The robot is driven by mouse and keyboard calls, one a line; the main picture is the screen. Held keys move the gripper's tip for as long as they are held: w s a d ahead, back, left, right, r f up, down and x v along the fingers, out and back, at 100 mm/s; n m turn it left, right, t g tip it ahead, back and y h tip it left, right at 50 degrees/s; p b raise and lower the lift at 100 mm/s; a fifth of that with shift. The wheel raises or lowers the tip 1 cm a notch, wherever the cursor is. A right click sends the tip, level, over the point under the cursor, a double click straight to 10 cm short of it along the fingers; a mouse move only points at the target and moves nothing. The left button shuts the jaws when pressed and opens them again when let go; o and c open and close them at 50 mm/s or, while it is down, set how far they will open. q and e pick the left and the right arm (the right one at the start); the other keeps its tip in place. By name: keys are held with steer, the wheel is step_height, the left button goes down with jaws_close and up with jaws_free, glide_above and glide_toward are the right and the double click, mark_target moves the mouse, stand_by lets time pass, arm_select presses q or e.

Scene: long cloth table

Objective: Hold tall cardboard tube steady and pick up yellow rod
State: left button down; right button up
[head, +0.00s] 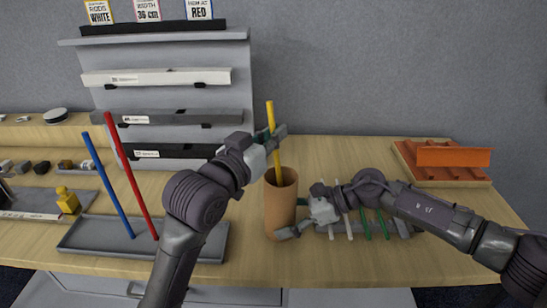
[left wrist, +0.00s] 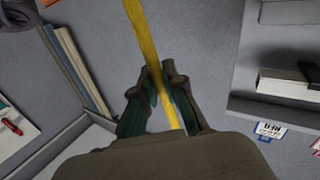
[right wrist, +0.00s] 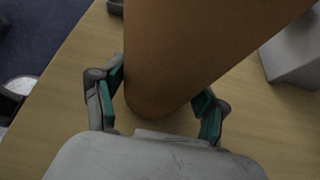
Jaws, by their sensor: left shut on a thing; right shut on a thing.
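The tall cardboard tube (head: 281,208) stands upright on the table, brown and open at the top. The yellow rod (head: 272,118) stands in it, its upper part rising out of the opening. My left gripper (head: 277,134) is shut on the rod above the tube's rim; the left wrist view shows the yellow rod (left wrist: 152,50) between the fingers (left wrist: 164,98). My right gripper (head: 290,231) is shut around the tube's lower part; the right wrist view shows the tube (right wrist: 180,60) between its fingers (right wrist: 160,100). The rod's lower end is hidden inside the tube.
A grey tray (head: 100,240) with a blue rod (head: 108,185) and a red rod (head: 130,175) is at the left. A grey shelf rack (head: 165,58) stands behind. Green and white sticks lie under my right arm. An orange rack (head: 453,158) is at the back right.

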arm_select(q)
step_height(320, 180, up, 11)
steer(key=shift+r, duration=0.1)
arm_select(e)
steer(key=o, duration=0.9)
